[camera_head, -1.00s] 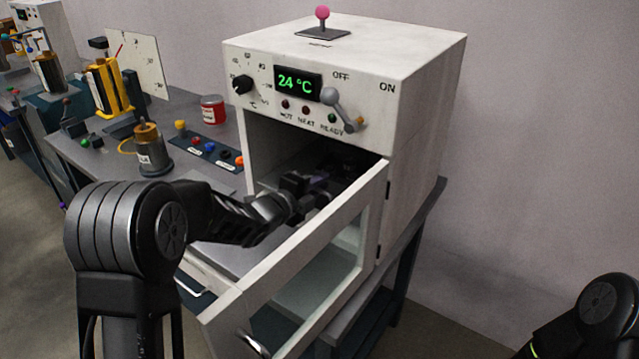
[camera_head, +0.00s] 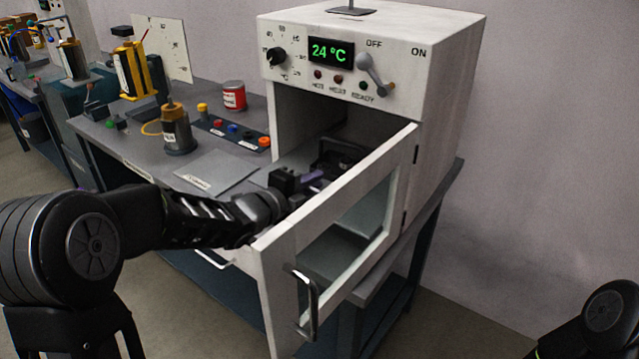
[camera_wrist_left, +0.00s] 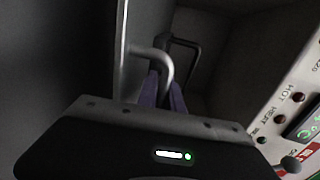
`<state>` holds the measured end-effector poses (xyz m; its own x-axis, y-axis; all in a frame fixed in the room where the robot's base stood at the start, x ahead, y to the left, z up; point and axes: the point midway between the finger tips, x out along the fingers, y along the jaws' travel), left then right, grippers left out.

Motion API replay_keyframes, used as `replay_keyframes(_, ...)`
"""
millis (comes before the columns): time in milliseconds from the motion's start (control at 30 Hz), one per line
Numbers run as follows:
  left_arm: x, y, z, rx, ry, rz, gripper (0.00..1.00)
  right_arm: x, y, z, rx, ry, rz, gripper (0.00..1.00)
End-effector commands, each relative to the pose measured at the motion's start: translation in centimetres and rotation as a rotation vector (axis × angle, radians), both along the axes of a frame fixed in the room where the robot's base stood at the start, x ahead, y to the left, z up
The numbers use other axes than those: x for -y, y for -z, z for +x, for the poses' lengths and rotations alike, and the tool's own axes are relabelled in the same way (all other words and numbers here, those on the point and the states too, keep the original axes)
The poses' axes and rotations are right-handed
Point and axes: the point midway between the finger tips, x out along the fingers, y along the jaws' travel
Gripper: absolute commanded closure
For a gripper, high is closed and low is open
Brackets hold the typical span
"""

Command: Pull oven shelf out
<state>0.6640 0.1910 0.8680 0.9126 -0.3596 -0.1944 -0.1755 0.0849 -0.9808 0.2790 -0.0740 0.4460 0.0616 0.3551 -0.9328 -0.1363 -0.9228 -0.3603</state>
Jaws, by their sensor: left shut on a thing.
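The white oven (camera_head: 446,95) stands on the table with its windowed door (camera_head: 283,290) swung open toward me. My left gripper (camera_head: 312,177) reaches over the door's inner side to the front of the oven opening. In the left wrist view its purple fingers (camera_wrist_left: 165,98) are shut on a bent metal handle (camera_wrist_left: 160,58). A straight metal edge, apparently of the oven shelf (camera_wrist_left: 122,45), runs beside the handle. In the head view my gripper and the door hide most of the shelf. My right gripper is out of view; only part of that arm shows at lower right.
The door's handle (camera_head: 310,305) faces me. The oven display (camera_head: 331,51) reads 24 °C.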

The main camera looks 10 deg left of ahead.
Motion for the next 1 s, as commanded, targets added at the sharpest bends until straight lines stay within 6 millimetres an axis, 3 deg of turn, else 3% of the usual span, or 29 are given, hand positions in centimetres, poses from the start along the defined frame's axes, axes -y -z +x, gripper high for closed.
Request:
replay_keyframes(300,-1.4,-0.1,-3.4,0.002,-0.002,0.000,1.00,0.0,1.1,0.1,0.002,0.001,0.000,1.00)
replay_keyframes(700,-1.6,-0.1,-3.7,0.001,-0.002,-0.001,1.00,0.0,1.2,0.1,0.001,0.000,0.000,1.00)
replay_keyframes(733,-1.6,-0.1,-3.7,0.001,-0.002,-0.001,0.89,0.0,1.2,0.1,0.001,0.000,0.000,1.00)
replay_keyframes(833,-1.6,-0.1,-3.7,0.001,-0.002,-0.001,0.80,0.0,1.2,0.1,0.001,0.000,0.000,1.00)
replay_keyframes(1000,-1.5,-0.1,-3.7,0.001,-0.001,-0.001,0.80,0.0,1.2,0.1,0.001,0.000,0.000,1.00)
